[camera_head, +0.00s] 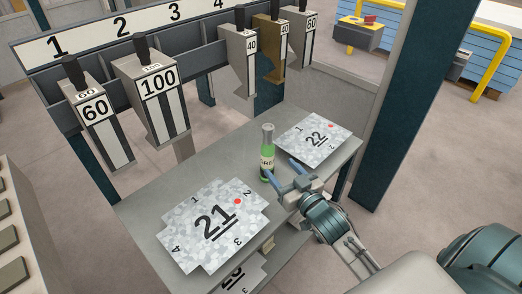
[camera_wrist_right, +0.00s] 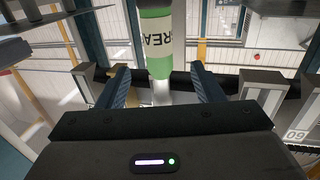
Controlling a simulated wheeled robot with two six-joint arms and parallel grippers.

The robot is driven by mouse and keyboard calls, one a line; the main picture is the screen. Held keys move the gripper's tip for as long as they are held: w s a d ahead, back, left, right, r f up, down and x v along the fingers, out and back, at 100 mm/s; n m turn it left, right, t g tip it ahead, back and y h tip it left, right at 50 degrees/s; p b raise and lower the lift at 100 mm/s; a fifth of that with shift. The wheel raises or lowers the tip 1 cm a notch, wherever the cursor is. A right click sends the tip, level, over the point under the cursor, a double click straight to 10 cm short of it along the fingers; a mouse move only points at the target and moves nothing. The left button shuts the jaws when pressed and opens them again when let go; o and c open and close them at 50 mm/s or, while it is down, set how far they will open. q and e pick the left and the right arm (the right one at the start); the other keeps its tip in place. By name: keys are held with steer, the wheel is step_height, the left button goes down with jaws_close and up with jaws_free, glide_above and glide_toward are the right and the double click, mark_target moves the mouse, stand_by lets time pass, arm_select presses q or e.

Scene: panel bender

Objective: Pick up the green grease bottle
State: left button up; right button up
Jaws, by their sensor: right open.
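The green grease bottle (camera_head: 267,155) stands upright on the grey table (camera_head: 150,209), between the sheets marked 21 and 22. It has a pale label and a grey cap. My right gripper (camera_head: 281,172) is open just to the right of the bottle, its fingers pointing toward it. In the right wrist view the bottle (camera_wrist_right: 159,45) shows ahead, in line with the gap between the two open fingers (camera_wrist_right: 160,88). The bottle appears upside down there. I cannot tell whether it is between the fingertips. My left gripper is not in view.
Sheet 21 (camera_head: 190,230) lies at the table's front left and sheet 22 (camera_head: 302,145) at the back right. Numbered tools, including one marked 100 (camera_head: 157,83), hang from a rack above the table's far side. A dark post (camera_head: 415,95) stands to the right.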

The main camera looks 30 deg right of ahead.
mark_target(271, 155)
steer(key=w, duration=0.4)
steer(key=shift+w+a+r, duration=0.15)
steer(key=shift+w, duration=0.2)
steer(key=w, duration=0.2)
steer(key=w+p, duration=0.1)
steer(key=w, duration=0.1)
steer(key=shift+w+a+r+p, duration=0.1)
steer(key=shift+w+r+p, duration=0.1)
steer(key=shift+p, duration=0.1)
steer(key=shift+w+f, duration=0.1)
steer(key=shift+w, duration=0.35)
steer(key=c, duration=1.2)
